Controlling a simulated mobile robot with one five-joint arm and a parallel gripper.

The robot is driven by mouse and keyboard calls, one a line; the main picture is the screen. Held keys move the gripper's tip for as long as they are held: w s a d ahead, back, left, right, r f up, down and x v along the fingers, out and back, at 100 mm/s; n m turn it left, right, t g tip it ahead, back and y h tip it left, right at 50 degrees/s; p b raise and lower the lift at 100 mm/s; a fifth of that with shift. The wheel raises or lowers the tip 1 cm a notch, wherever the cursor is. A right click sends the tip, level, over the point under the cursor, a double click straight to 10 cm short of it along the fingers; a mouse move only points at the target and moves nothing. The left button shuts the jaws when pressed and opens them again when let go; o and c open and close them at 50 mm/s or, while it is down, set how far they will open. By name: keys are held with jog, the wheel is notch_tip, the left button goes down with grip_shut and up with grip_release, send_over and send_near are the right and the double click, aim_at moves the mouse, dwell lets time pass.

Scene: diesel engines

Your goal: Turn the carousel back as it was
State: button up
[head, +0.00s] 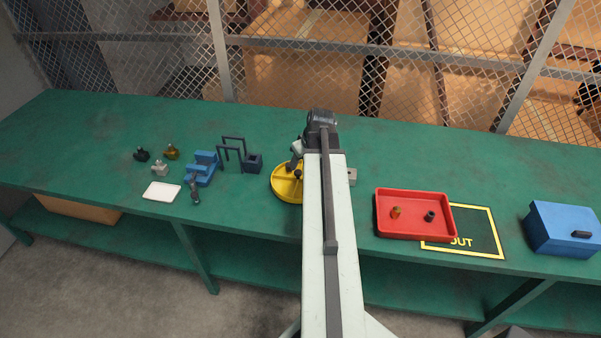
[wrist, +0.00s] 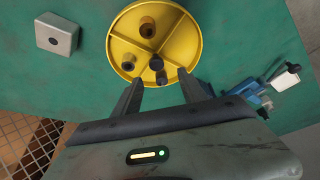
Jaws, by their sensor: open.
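The carousel (wrist: 186,45) is a round yellow tray with raised dividers. It holds a brown-topped bushing (wrist: 147,27), a dark ring-like part (wrist: 128,62) and two dark upright pieces near the middle and the near rim. In the head view the carousel (head: 281,190) is half hidden behind my arm. My gripper (wrist: 160,76) is open, with its fingertips at the carousel's near rim, one on each side of a dark upright piece (wrist: 161,77). I cannot tell whether the fingers touch anything.
A grey box (wrist: 57,36) stands beside the carousel. Left are a blue fixture (head: 203,168), a dark frame (head: 232,150), small parts and a white pad (head: 162,191). Right are a red tray (head: 414,234) with two parts, overlapping a yellow-outlined OUT mat (head: 482,236), and a blue toolbox (head: 563,226).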

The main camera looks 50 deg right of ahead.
aim_at(298, 171)
jog(key=b+x, duration=0.7)
jog(key=x, duration=0.1)
jog(key=shift+s+d, duration=0.2)
jog(key=shift+d, duration=0.1)
jog(key=shift+r, duration=0.1)
grip_shut()
dwell(1.0)
jog(key=shift+w, duration=0.1)
